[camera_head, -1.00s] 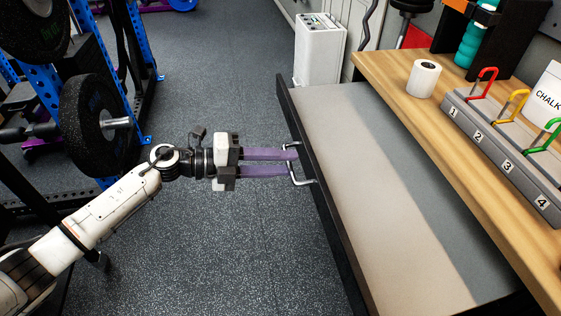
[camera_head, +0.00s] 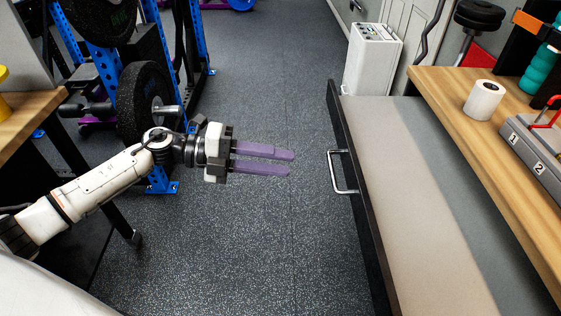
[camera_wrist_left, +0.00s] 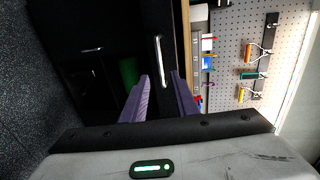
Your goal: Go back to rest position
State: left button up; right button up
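My left gripper (camera_head: 292,163) is off the drawer handle, with its two purple fingers apart and nothing between them. It points right toward the metal handle (camera_head: 342,172), with a clear gap between them. The handle also shows in the left wrist view (camera_wrist_left: 162,60), ahead of the fingertips. The drawer (camera_head: 410,190) is pulled out from under the wooden bench top, and the part of its inside that shows looks empty. My right gripper is not in view.
A weight rack with black plates (camera_head: 145,100) stands behind my left arm. A wooden surface (camera_head: 30,120) is at the left edge. The bench top (camera_head: 460,95) holds a white roll (camera_head: 484,99) and a numbered hook block (camera_head: 535,150). Speckled floor is clear between.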

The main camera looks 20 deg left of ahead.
pick_arm(q)
jog(key=d+f+n+t, duration=0.2)
jog(key=d+n+t, duration=0.25)
jog(key=n, duration=0.25)
jog(key=s+f+n+g+y+p, duration=0.1)
jog(key=s+f+n+g+y, duration=0.1)
jog(key=s+f+n+y, duration=0.9)
jog(key=s+f+n, duration=1)
jog(key=f, duration=0.1)
jog(key=shift+d+f+n+y, duration=0.2)
jog(key=shift+f+n+y, duration=0.1)
jog(key=shift+f+n, duration=0.1)
jog(key=shift+g, duration=0.25)
